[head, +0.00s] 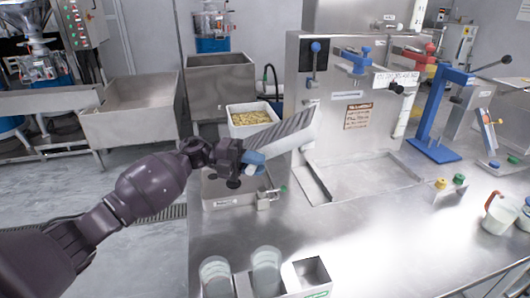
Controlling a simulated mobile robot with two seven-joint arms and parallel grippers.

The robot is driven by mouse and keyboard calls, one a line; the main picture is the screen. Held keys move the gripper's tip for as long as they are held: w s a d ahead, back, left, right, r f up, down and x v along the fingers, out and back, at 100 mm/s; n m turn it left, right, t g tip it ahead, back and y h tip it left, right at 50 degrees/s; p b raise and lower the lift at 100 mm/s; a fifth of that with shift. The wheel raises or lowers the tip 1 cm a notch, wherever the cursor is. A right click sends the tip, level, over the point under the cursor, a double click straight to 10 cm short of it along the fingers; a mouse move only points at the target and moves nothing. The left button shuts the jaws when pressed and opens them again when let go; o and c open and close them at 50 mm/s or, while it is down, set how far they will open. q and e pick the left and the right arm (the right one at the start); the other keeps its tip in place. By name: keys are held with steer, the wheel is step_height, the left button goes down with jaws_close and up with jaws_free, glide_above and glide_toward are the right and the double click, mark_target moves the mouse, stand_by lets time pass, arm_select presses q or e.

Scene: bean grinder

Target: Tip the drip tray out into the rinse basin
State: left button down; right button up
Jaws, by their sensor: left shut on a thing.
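My left gripper (243,167) is shut on the blue handle end of the drip tray (288,130). The tray is steel with a ribbed face and is held up at a slant, its far end higher and to the right. The rinse basin (222,203) looks to be the low steel box on the bench below the gripper, with a small valve at its right. My gripper and the tray's handle cover part of the basin. Whether anything is in the tray cannot be told. My right gripper is not in view.
A steel machine (350,95) with levers stands behind the tray, a shallow bench recess (365,175) before it. A white bin of beans (250,118) is behind. Clear cups (267,270) stand at the front. A blue press (440,115) and a jug (497,215) are at right.

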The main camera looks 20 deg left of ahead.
mark_target(257, 149)
arm_select(q)
steer(key=shift+y, duration=0.5)
steer(key=r+p, duration=0.1)
steer(key=r, duration=0.3)
steer(key=shift+d+r+p, duration=0.1)
steer(key=shift+d+p, duration=0.1)
steer(key=shift+p, duration=0.1)
steer(key=f+y+p, duration=0.2)
steer(key=p, duration=0.1)
steer(key=d+f+y+p, duration=0.1)
steer(key=f+y+p, duration=0.1)
steer(key=y+p, duration=0.1)
steer(key=shift+d+g+y, duration=0.1)
steer(key=shift+g+y, duration=0.2)
steer(key=shift+g, duration=0.1)
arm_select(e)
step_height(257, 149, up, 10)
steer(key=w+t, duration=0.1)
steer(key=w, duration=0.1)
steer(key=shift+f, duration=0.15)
arm_select(q)
steer(key=shift+d, duration=0.1)
